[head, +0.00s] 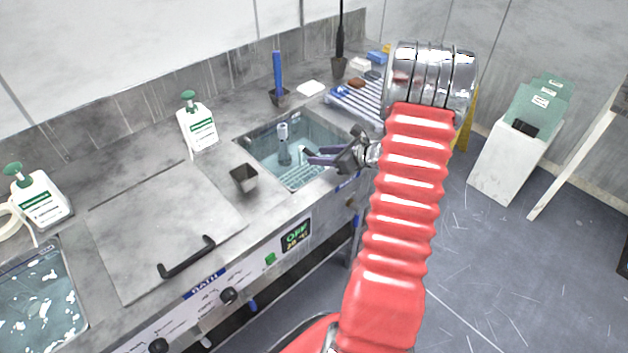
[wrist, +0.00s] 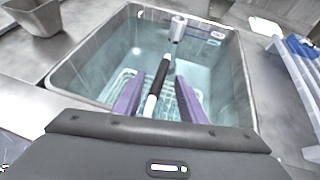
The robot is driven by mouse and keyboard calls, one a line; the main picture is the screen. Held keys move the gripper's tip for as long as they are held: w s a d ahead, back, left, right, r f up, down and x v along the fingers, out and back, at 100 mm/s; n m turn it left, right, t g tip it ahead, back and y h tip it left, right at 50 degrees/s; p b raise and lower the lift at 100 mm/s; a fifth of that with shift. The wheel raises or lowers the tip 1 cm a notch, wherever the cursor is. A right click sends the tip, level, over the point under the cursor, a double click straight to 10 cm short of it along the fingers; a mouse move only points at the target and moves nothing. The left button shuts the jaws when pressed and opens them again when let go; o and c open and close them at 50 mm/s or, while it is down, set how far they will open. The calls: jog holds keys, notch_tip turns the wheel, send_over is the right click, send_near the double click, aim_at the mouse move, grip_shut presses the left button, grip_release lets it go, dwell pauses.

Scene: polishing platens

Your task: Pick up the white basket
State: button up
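The white basket (head: 298,179) is a pale wire basket low in the open water-filled bath (wrist: 85,75). In the wrist view, its wire grid (wrist: 124,82) shows beside and beyond my fingers. A bar with a black middle and white ends, apparently its handle (wrist: 160,77), runs between the fingers. My gripper (head: 310,156) reaches into the bath from the right with two purple fingers. In the wrist view, my gripper (wrist: 157,95) is open, with a finger on each side of the bar and gaps visible. Part of the basket is hidden by the fingers and wrist.
A metal spout (wrist: 177,30) stands at the bath's far side. A small grey cup (head: 243,178) is left of the bath. A white bottle (head: 199,127) and blue-handled tool (head: 278,75) stand behind. A striped blue-white rack (head: 358,105) lies right.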

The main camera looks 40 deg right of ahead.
jog(key=shift+w+a+f, duration=0.1)
jog(key=shift+w+f, duration=0.2)
jog(key=shift+w, duration=0.25)
jog(key=shift+c, duration=0.7)
grip_shut()
dwell(0.7)
